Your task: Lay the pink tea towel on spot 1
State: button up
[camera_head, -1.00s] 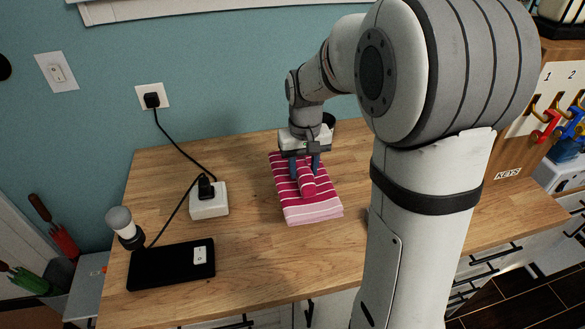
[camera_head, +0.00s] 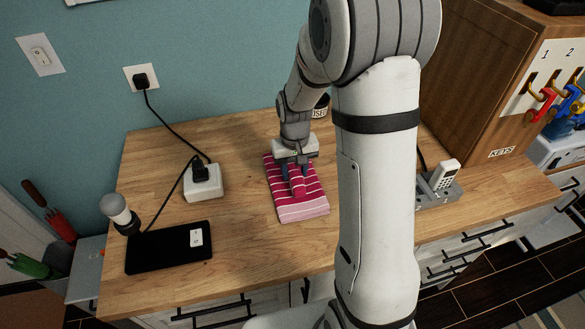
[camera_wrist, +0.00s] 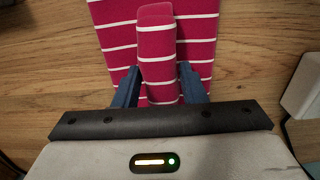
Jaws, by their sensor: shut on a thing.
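The pink tea towel (camera_head: 302,207), with white stripes, lies on the wooden counter near the middle. It is folded flat, with a raised, roll-like fold on top. My gripper (camera_head: 299,170) points down over the towel, shut on this raised fold. In the wrist view, the blue fingers of my gripper (camera_wrist: 158,82) sit on either side of the fold of the towel (camera_wrist: 155,45), and the flat part spreads beneath. I cannot make out any mark for spot 1 on the counter.
A white socket block (camera_head: 203,184) with a cable, a black box (camera_head: 168,252) and a bulb-like lamp (camera_head: 116,209) stand left of the towel. A handset (camera_head: 443,176) in a grey cradle and a wooden key cabinet (camera_head: 480,90) are at the right. Bare counter surrounds the towel.

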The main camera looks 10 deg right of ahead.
jog(key=shift+s, duration=0.1)
jog(key=shift+f, duration=0.15)
jog(key=o, duration=1)
